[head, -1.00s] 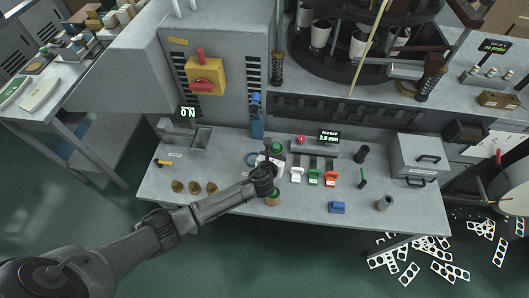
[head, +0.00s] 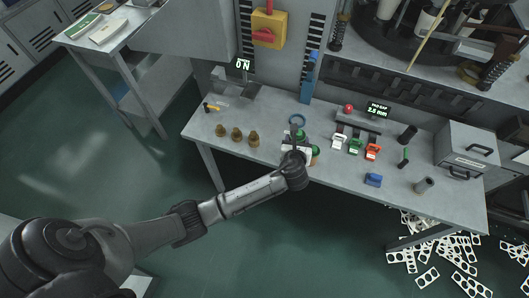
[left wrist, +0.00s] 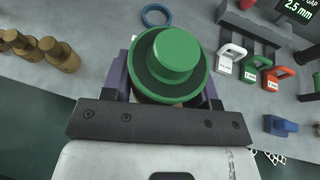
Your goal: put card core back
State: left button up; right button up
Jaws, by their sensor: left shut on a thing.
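My left gripper (head: 299,144) is over the bench near its front edge. It is shut on a green-topped piece (left wrist: 175,55), which stands between its fingers in the left wrist view. This piece has a wide flange and a raised round knob; a little pale material shows below, and its lower part is hidden. In the head view its green top (head: 300,134) shows beyond the gripper. I cannot tell for certain which one is the card core. My right gripper is not in view.
Several brass pieces (head: 237,136) stand left on the bench (head: 215,160). A blue ring (head: 297,119) lies behind the gripper. White, green and red handled gauges (head: 355,147), a blue block (head: 373,180) and a grey tube (head: 423,185) are to the right.

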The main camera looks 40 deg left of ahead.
pick_arm(q)
jog(key=a+f+b, duration=0.1)
jog(key=a+f, duration=0.1)
jog(key=a, duration=0.1)
jog(key=a+f, duration=0.2)
jog(key=a, duration=0.2)
jog(key=a+f+b, duration=0.1)
jog(key=a+f, duration=0.1)
jog(key=a, duration=0.2)
jog(key=shift+s+f+b, duration=0.1)
jog(key=shift+f+b, duration=0.05)
jog(key=shift+b, duration=0.15)
jog(key=shift+d+f+b, duration=0.1)
jog(key=shift+f+b, duration=0.9)
jog(key=shift+f, duration=1.05)
jog(key=shift+f, duration=0.1)
jog(key=o, duration=0.6)
jog(key=shift+o, duration=0.2)
jog(key=shift+r, duration=0.2)
jog(key=p+v, duration=0.4)
jog(key=v, duration=0.8)
